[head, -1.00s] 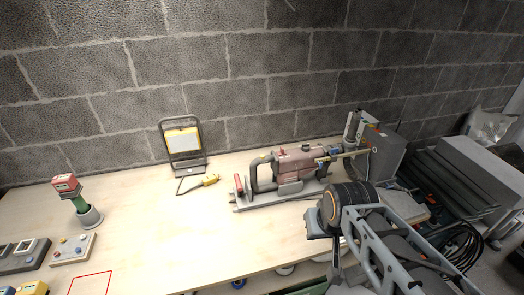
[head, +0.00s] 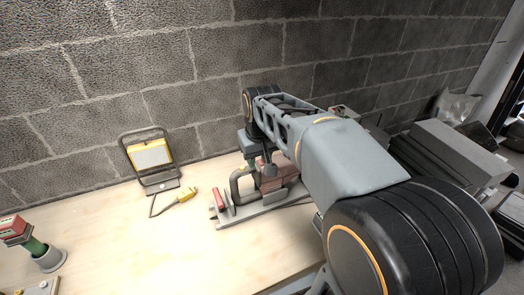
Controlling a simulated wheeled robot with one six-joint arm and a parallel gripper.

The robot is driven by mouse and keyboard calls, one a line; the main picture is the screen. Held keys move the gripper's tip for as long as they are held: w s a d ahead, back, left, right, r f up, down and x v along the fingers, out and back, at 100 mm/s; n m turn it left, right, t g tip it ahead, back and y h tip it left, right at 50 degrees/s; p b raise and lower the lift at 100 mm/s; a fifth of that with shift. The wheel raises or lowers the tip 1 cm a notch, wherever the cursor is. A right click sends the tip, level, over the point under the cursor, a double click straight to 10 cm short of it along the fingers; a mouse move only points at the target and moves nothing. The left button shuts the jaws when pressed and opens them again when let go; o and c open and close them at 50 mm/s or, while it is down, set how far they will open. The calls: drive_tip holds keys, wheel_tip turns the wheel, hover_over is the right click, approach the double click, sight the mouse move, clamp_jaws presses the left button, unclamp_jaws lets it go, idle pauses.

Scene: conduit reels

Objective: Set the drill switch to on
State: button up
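The reddish drill (head: 270,180) lies on a long grey base on the bench, its dark loop handle (head: 236,186) toward the left. My arm crosses in front of it and hides its right part. I cannot make out the switch or its setting. My gripper (head: 252,158) hangs from the wrist just above the drill's handle end and overlaps the drill in the picture. Its fingers are too small and covered to tell whether they are open, or whether they touch the drill.
A work lamp (head: 150,158) with a yellow plug (head: 189,193) on its cable stands left of the drill. A red-topped green tool (head: 30,240) sits in a grey cup at the far left. Grey boxes (head: 450,155) are at the right. The bench's front middle is clear.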

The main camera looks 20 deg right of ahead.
drive_tip(key=w+d+r+g+p, duration=0.1)
drive_tip(key=w+d, duration=0.3)
drive_tip(key=w, duration=0.2)
drive_tip(key=w+d+g+p, duration=0.1)
drive_tip(key=w+d, duration=0.2)
drive_tip(key=w, duration=0.4)
wheel_tip(320, 180, down, 13)
drive_tip(key=shift+s+d+f+p, duration=0.1)
drive_tip(key=shift+p, duration=0.4)
drive_tip(key=shift+c, duration=0.3)
clamp_jaws()
